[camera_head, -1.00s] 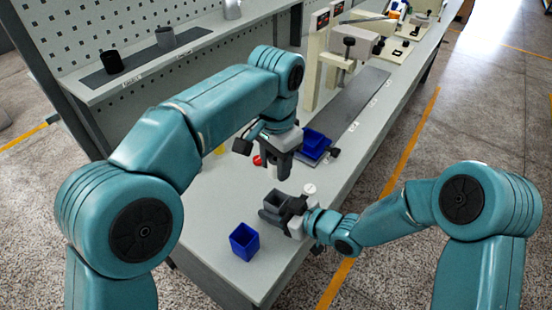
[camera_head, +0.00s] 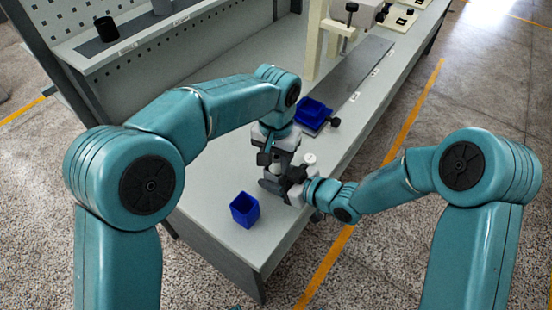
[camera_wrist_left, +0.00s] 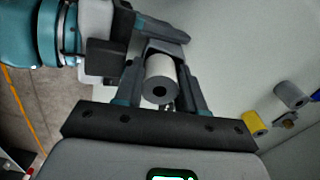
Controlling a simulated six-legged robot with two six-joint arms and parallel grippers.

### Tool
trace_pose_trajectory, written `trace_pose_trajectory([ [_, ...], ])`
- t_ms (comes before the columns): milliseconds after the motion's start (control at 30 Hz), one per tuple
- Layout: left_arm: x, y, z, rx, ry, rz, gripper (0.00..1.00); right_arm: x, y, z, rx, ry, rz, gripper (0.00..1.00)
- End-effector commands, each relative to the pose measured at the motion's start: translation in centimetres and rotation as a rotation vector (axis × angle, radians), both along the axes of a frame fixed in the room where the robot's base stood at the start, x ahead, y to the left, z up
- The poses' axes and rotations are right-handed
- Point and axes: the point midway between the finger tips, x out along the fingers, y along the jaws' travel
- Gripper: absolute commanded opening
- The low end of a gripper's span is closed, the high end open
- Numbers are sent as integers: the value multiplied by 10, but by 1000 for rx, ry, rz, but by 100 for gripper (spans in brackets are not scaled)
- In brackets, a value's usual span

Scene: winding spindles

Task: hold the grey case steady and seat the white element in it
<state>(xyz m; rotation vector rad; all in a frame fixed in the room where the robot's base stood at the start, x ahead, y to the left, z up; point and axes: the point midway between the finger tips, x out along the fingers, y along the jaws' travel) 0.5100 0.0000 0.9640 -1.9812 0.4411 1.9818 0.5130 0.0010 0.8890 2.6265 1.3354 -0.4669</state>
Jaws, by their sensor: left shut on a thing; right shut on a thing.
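The white element (camera_wrist_left: 161,75) is a short pale cylinder with a dark hole in its end. My left gripper (camera_head: 277,167) is shut on it and points down, directly over the grey case (camera_head: 272,186). The case is dark grey, and my right gripper (camera_head: 287,189) is shut on it from the right, above the table. In the left wrist view the case (camera_wrist_left: 166,48) lies just beyond the element. The two overlap in view, so I cannot tell whether the element is inside the case. The left gripper hides most of the case's opening in the head view.
A blue open box (camera_head: 245,210) stands at the table's front. A blue tray (camera_head: 313,113) lies farther back. A small white round thing (camera_head: 309,158) is close to the right gripper. A grey cylinder (camera_wrist_left: 291,95) and a yellow one (camera_wrist_left: 255,124) lie on the table.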

Motion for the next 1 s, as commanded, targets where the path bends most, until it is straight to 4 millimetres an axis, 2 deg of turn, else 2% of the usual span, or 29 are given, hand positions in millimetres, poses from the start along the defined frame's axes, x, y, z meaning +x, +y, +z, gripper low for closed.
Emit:
trace_pose_trajectory([
  [667,0,2,-20,5,8,2,9,-2,2,1,3,-6,9,26],
  [700,0,2,-20,5,9,2,49,-2,2,0,3,-6,10,26],
  [867,0,2,-20,5,9,3,50,-3,3,0,3,-6,12,26],
  [1000,0,2,-10,4,7,2,50,-3,3,-1,3,-4,12,26],
])
